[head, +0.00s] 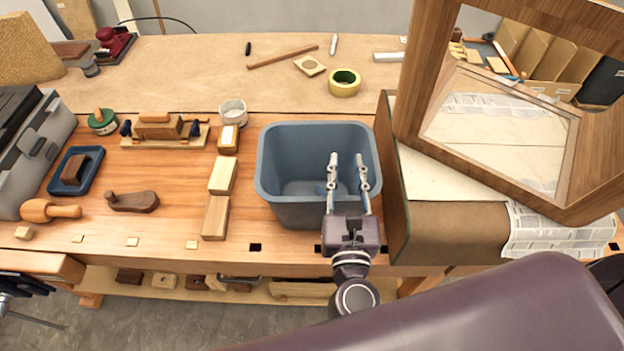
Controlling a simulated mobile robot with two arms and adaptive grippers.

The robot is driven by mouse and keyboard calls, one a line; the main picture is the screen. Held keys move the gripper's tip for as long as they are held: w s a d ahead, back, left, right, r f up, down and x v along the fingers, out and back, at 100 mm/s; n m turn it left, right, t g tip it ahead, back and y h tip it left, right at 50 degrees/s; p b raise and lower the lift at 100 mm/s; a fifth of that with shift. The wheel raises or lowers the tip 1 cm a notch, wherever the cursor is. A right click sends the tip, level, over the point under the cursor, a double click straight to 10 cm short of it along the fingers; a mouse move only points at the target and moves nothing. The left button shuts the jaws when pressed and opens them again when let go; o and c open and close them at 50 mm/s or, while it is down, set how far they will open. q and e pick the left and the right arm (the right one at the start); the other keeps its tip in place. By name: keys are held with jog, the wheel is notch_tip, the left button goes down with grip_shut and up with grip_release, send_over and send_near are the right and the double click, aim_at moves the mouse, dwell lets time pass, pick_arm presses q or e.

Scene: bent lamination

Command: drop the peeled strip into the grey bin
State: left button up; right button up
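The grey-blue bin (285,214) stands upright and open-topped near the front edge of the wooden bench. My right gripper (347,160) reaches over its front right wall, with the fingers above the bin's inside. Its two fingers stand apart with a clear gap, and I see nothing held between them. A small bluish patch shows inside the bin beside the left finger; I cannot tell whether it is the peeled strip. No strip is clearly visible elsewhere, and part of the bin floor is hidden by the gripper. My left gripper is not in view.
A brown curved form (440,225) with a pale top stands close right of the bin. A large wooden frame (412,95) rises above it. Wooden blocks (216,217) stand left of the bin. A yellow tape roll (344,90) lies behind it.

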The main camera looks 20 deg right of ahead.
jog(key=v, duration=1.2)
